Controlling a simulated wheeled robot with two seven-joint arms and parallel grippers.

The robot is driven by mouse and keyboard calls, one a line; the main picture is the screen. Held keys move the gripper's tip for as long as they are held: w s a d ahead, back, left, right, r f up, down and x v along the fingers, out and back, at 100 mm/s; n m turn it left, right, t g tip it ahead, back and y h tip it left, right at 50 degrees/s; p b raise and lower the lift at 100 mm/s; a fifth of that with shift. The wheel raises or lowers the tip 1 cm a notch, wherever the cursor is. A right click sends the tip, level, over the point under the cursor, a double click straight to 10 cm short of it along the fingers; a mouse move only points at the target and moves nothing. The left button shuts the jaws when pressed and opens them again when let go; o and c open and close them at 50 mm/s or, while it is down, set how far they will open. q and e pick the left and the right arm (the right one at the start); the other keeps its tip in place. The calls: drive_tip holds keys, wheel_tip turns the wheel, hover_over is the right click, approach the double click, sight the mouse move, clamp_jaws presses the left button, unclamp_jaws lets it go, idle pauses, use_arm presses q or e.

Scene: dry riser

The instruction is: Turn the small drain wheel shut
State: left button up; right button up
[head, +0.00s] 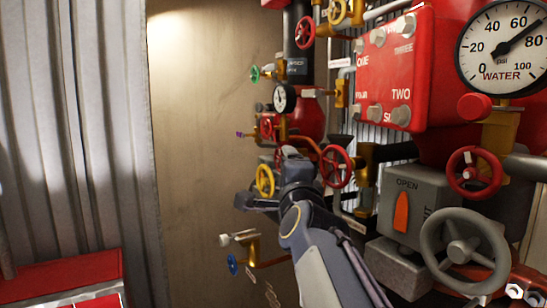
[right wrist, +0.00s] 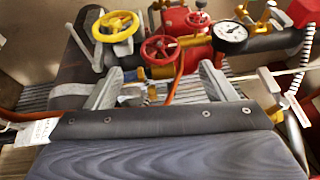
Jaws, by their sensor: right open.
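Several small handwheels show, and I see no readable label that marks one as the drain wheel. A blue wheel (head: 233,264) sits low on a brass valve (head: 250,246). A yellow wheel (head: 265,180) and a red wheel (head: 336,166) sit higher, near my right gripper (head: 266,184). In the right wrist view a yellow wheel (right wrist: 116,26) and a red wheel (right wrist: 160,50) lie beyond the fingertips of my right gripper (right wrist: 164,76). Its fingers are spread, with nothing held between them. I cannot tell its exact distance to the wheels. My left gripper is out of view.
A large grey wheel (head: 465,250), a grey box marked OPEN (head: 408,205) and a water gauge (head: 505,45) crowd the right. A red panel (head: 392,70) stands above. A red cabinet (head: 75,275) is at lower left. The brown wall (head: 200,150) is bare.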

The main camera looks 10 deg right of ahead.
drive_tip(key=w, duration=0.3)
drive_tip(key=w+p, duration=0.1)
drive_tip(key=w, duration=0.5)
drive_tip(key=shift+w+d+r, duration=0.15)
drive_tip(key=shift+d+r, duration=0.05)
drive_tip(key=shift+r, duration=0.2)
drive_tip(key=c, duration=1)
drive_tip(key=m+t+b, duration=0.1)
drive_tip(key=t+b, duration=0.1)
drive_tip(key=b, duration=0.4)
drive_tip(key=f+m+t+h+b, duration=0.1)
drive_tip(key=t+b, duration=0.1)
drive_tip(key=b, duration=0.5)
drive_tip(key=shift+m+t, duration=0.3)
drive_tip(key=shift+m, duration=0.1)
drive_tip(key=shift+r+h+b, duration=0.15)
drive_tip(key=shift+h+b, duration=0.15)
drive_tip(key=shift+b, duration=0.2)
drive_tip(key=shift+r, duration=0.2)
drive_tip(key=o, duration=1)
